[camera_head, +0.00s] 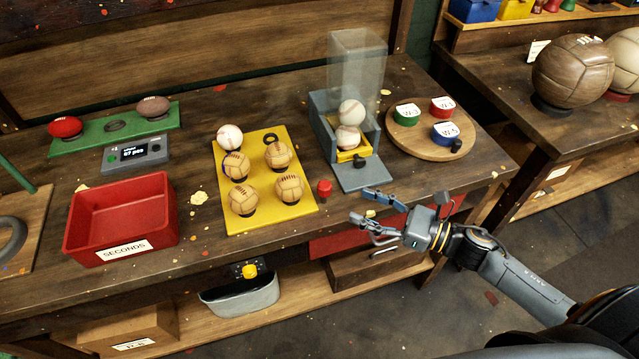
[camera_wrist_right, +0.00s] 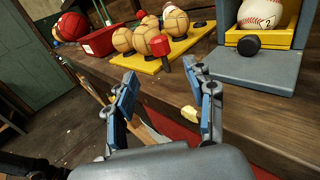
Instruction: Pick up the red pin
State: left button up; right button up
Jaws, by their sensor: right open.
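The red pin (camera_head: 324,187) stands upright on the wooden table, between the yellow ball board and the grey ball dispenser. In the right wrist view the red pin (camera_wrist_right: 160,49) shows beyond the gap between my fingers. My right gripper (camera_head: 367,208) is in front of the table's front edge, to the right of the pin and apart from it. In the wrist view the right gripper (camera_wrist_right: 158,80) has its two blue-padded fingers spread with nothing between them. My left gripper is not in view.
The yellow board (camera_head: 268,207) with several balls lies left of the pin. The grey dispenser (camera_head: 361,178) holding baseballs stands right of it. A red bin (camera_head: 122,252) is at the left. A round board (camera_head: 432,151) with coloured tape-like discs is at the right. A pale scrap (camera_wrist_right: 190,113) lies near the edge.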

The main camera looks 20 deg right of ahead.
aim_at(324, 189)
jog(key=p+x, duration=0.1)
jog(key=x, duration=0.3)
jog(key=shift+w+d, duration=0.1)
jog(key=shift+w, duration=0.15)
jog(key=shift+w+a, duration=0.2)
jog(key=shift+a, duration=0.1)
jog(key=shift+w+a, duration=0.1)
jog(key=shift+a, duration=0.1)
jog(key=x, duration=0.1)
jog(key=p+x, duration=0.1)
jog(key=x, duration=0.1)
jog(key=p+x, duration=0.1)
jog(key=shift+w+a+r, duration=0.1)
jog(key=shift+w+r, duration=0.05)
jog(key=shift+r, duration=0.15)
jog(key=shift+w+a+f, duration=0.15)
jog(key=shift+w+a, duration=0.05)
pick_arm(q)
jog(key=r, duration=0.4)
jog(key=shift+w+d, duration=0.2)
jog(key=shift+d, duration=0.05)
pick_arm(e)
grip_shut()
